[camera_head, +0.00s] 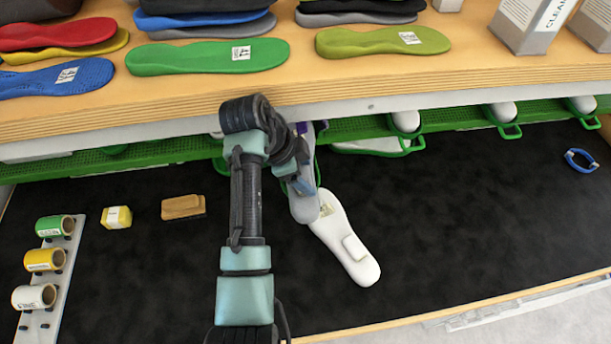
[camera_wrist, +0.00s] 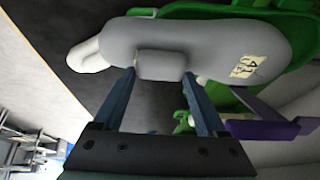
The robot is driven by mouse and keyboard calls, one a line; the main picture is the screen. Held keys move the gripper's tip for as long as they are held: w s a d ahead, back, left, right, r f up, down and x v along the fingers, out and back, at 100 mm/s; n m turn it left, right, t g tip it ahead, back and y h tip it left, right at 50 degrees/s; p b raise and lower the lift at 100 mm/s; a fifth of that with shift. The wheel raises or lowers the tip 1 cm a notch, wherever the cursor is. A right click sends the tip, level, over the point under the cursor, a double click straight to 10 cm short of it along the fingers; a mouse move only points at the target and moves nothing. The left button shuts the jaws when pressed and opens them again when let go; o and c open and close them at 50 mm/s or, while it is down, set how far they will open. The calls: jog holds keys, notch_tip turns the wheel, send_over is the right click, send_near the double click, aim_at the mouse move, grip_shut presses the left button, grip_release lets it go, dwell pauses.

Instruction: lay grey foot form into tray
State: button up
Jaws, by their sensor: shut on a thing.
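The grey foot form (camera_head: 304,208) is off the bench in my gripper, tilted, partly behind my arm in the head view. In the wrist view the grey form (camera_wrist: 220,45) lies across the top, with a pale label near its right end. My gripper (camera_wrist: 160,76) is shut on the raised block on the form; it also shows in the head view (camera_head: 298,182). A green tray (camera_wrist: 291,22) shows behind the form at the right in the wrist view. In the head view green trays line the back below the shelf; the one behind my arm is mostly hidden.
A white foot form (camera_head: 347,245) lies on the black mat (camera_head: 470,220), just beside and below the grey one. A wooden brush (camera_head: 182,207), a yellow block (camera_head: 117,217) and a rack of rolls (camera_head: 62,285) are left. The shelf edge (camera_head: 400,80) overhangs the trays.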

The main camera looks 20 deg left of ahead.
jog(key=shift+w+a+r+b, duration=0.1)
jog(key=shift+w+a+b, duration=0.4)
jog(key=shift+w, duration=0.2)
jog(key=shift+w+r, duration=0.1)
jog(key=shift+r, duration=0.1)
